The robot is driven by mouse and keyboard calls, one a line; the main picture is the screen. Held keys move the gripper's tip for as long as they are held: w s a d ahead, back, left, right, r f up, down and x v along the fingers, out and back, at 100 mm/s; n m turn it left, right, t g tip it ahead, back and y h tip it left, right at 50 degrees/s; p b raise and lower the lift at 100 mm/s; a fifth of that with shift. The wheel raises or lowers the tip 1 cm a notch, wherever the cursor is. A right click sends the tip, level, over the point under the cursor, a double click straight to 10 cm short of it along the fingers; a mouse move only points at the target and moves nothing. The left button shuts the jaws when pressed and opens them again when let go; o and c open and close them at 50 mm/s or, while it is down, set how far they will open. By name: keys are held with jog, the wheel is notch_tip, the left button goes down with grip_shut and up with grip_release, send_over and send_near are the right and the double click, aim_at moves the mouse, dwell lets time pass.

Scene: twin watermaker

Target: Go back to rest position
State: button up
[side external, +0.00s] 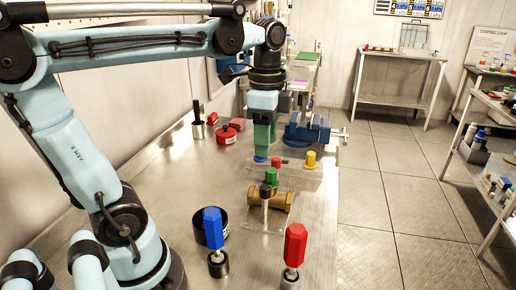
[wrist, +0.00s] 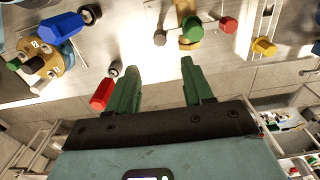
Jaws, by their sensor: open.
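My gripper (side external: 262,148) has green fingers and points down over the far part of the metal bench (side external: 185,215). In the side view its tips are just above or behind a small blue cap (side external: 260,159); I cannot tell if they touch it. In the wrist view the two green fingers of my gripper (wrist: 157,66) stand wide apart with nothing between them. My pale blue arm reaches across from the left.
Near my gripper are a red cap (side external: 277,162), a yellow knob (side external: 310,158), a green knob (side external: 271,175) and a brass valve (side external: 281,199). Blue (side external: 213,228) and red (side external: 294,244) handles stand in front. A blue vise (side external: 308,133) is right; a red pot (side external: 226,135) left.

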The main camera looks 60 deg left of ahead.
jog(key=shift+r, duration=0.15)
jog(key=d+f+n+t, duration=0.4)
jog(key=f+n+t, duration=0.3)
jog(key=f+n, duration=0.1)
jog(key=shift+s+n, duration=0.35)
jog(key=shift+n, duration=0.25)
dwell(0.5)
